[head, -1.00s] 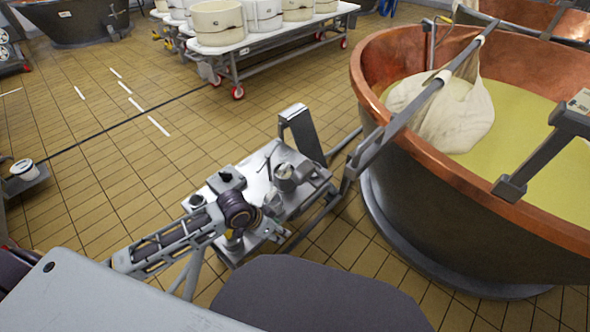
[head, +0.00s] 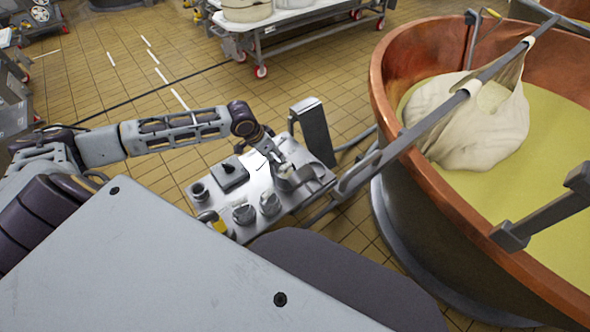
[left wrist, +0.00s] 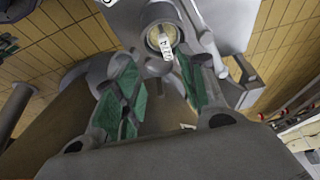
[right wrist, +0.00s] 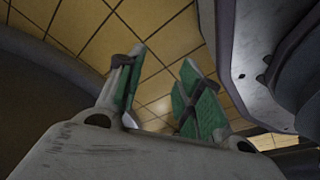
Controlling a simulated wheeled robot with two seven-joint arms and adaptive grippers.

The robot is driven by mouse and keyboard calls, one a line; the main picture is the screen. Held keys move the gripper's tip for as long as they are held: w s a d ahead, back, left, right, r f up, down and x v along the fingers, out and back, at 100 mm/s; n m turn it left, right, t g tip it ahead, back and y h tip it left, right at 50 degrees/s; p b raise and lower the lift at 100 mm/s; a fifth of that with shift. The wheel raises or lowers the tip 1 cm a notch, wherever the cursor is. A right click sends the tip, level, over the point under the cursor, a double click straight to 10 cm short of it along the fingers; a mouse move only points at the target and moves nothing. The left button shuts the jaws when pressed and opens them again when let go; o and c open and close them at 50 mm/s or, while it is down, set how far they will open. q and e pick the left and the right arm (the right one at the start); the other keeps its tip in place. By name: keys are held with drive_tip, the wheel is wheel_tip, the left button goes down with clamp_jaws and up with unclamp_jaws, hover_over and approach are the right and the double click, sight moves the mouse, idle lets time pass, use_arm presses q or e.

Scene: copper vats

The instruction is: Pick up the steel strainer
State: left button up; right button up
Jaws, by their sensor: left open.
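A steel pot-like piece (head: 290,180), which I take to be the steel strainer, stands on the small metal trolley (head: 262,178) in the head view. Its shape is partly hidden by my left gripper (head: 276,158), which comes down over it from the left. In the left wrist view the round steel piece (left wrist: 148,18) lies just beyond the open fingers of my left gripper (left wrist: 160,75), with a pale lettered label inside its opening. The fingers are apart and do not visibly grip it. My right gripper (right wrist: 155,85) shows open and empty in the right wrist view, above tiled floor.
Other steel pieces (head: 244,214) and a black-topped item (head: 231,172) stand close by on the trolley. An upright grey metal post (head: 313,130) rises at its far end. A large copper vat (head: 440,190) with a cloth bag (head: 470,125) is on the right.

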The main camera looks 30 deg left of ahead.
sight(286, 164)
use_arm(q)
drive_tip(key=shift+w+a+r, duration=0.4)
drive_tip(key=shift+w+r, duration=0.1)
drive_tip(key=shift+r, duration=0.05)
use_arm(e)
drive_tip(key=shift+d+f, duration=0.1)
drive_tip(key=shift+d, duration=0.2)
use_arm(q)
drive_tip(key=shift+f, duration=0.15)
use_arm(e)
drive_tip(key=shift+w, duration=0.1)
use_arm(q)
drive_tip(key=shift+b+x, duration=0.95)
drive_tip(key=shift+x, duration=3.25)
use_arm(e)
drive_tip(key=shift+w+a+r, duration=0.4)
drive_tip(key=shift+w+r, duration=0.05)
drive_tip(key=shift+r, duration=0.3)
drive_tip(key=shift+w+a+r, duration=0.45)
drive_tip(key=shift+r, duration=0.3)
drive_tip(key=shift+w+a+r, duration=0.4)
drive_tip(key=shift+w+r, duration=0.05)
drive_tip(key=shift+r, duration=0.3)
use_arm(q)
drive_tip(key=shift+w+f, duration=0.1)
